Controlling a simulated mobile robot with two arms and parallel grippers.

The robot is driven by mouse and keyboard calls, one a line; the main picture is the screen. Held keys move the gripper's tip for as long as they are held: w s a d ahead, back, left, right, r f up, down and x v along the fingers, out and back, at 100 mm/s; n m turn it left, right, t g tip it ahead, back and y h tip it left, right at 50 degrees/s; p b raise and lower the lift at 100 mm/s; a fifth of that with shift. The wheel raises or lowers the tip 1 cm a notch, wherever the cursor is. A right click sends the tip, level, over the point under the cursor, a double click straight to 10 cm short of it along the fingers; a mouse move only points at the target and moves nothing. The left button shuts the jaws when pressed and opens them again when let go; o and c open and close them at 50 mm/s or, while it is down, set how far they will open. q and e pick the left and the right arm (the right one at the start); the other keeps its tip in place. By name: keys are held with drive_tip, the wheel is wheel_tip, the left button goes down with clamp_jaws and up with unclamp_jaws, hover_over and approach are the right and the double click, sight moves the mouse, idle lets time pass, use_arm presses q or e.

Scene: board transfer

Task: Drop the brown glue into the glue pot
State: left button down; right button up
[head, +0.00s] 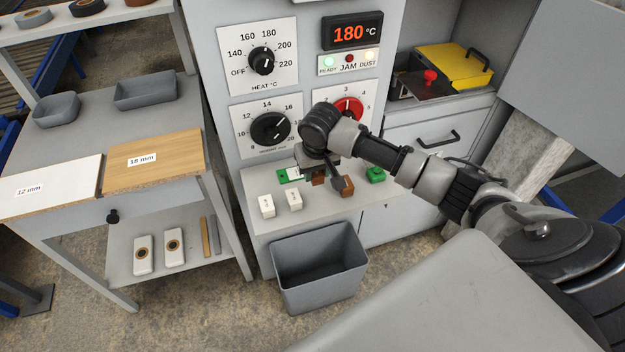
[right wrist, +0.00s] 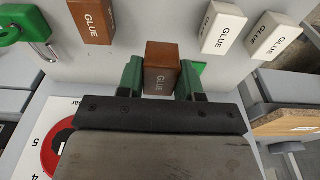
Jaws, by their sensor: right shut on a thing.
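My right gripper (head: 321,176) is over the machine's ledge, its fingers on both sides of a brown glue block (head: 319,180). In the right wrist view, the green fingers of the right gripper (right wrist: 160,78) are shut on this brown glue block (right wrist: 162,68), marked GLUE. I cannot tell whether it touches the ledge. A second brown glue block (head: 347,187) stands beside it, also in the right wrist view (right wrist: 90,20). A yellow-lidded box (head: 450,65) with a dark plate and red knob is at the upper right; I cannot tell whether it is the glue pot. My left gripper is not in view.
Two white glue blocks (head: 267,205) (head: 294,200) stand left on the ledge (head: 330,212). A green padlock (head: 375,174) is at its right. A grey bin (head: 320,268) stands below. Dials and a 180 °C display (head: 352,32) are above. A board table is left.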

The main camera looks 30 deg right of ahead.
sight(312, 188)
drive_tip(key=shift+w+a+f, duration=0.3)
drive_tip(key=shift+w+f, duration=0.1)
drive_tip(key=shift+w, duration=0.05)
drive_tip(key=shift+f, duration=1.9)
drive_tip(key=shift+f, duration=0.1)
drive_tip(key=o, duration=0.7)
